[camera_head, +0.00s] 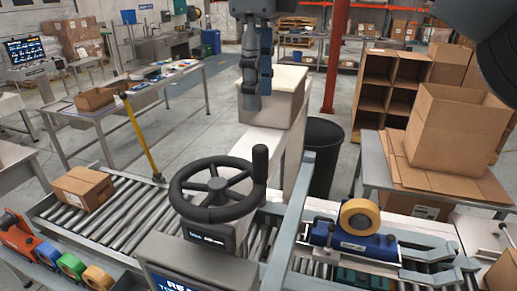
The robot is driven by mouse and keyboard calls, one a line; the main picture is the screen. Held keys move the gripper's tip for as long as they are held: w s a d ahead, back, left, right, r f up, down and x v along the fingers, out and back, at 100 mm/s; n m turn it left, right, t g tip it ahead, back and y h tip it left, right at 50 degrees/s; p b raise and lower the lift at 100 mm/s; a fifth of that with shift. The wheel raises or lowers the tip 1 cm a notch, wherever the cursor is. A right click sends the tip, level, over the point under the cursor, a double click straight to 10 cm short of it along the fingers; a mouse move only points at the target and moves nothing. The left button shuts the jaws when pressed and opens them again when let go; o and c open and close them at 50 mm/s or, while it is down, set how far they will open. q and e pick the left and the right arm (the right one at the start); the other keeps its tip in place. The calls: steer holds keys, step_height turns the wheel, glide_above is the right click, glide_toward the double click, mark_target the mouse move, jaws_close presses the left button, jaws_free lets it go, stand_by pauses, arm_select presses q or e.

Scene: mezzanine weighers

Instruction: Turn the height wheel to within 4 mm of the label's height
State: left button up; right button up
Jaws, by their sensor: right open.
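The height wheel (216,216) is a black spoked handwheel lying nearly flat, with an upright black knob (260,165) on the right side of its rim. A small dark plate with white marks (212,236) sits just below it; I cannot read the marks. Below that is a panel with large white letters (185,284), cut off by the bottom edge. My right gripper (258,100) hangs from the top centre with its fingers pointing down. It is open and empty, above the wheel in the picture and apart from it. My left gripper is not in view.
A carton (83,188) lies on the roller conveyor (115,225) at left. A grey upright bar (290,220) stands right of the wheel, beside a blue taping unit (352,241) with a tan roll (360,217). Several coloured tape rolls (72,266) are at lower left.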

glide_above(259, 146)
steer(key=f, duration=0.3)
steer(key=f+p, duration=0.1)
steer(key=f, duration=0.1)
steer(key=shift+s, duration=0.25)
steer(key=f, duration=0.1)
steer(key=f+p, duration=0.1)
steer(key=f, duration=0.3)
steer(key=shift+w, duration=0.35)
steer(key=shift+f, duration=0.35)
steer(key=shift+s+f, duration=0.15)
steer(key=shift+f, duration=0.1)
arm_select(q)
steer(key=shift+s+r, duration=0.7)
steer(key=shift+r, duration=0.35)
arm_select(e)
jaws_close()
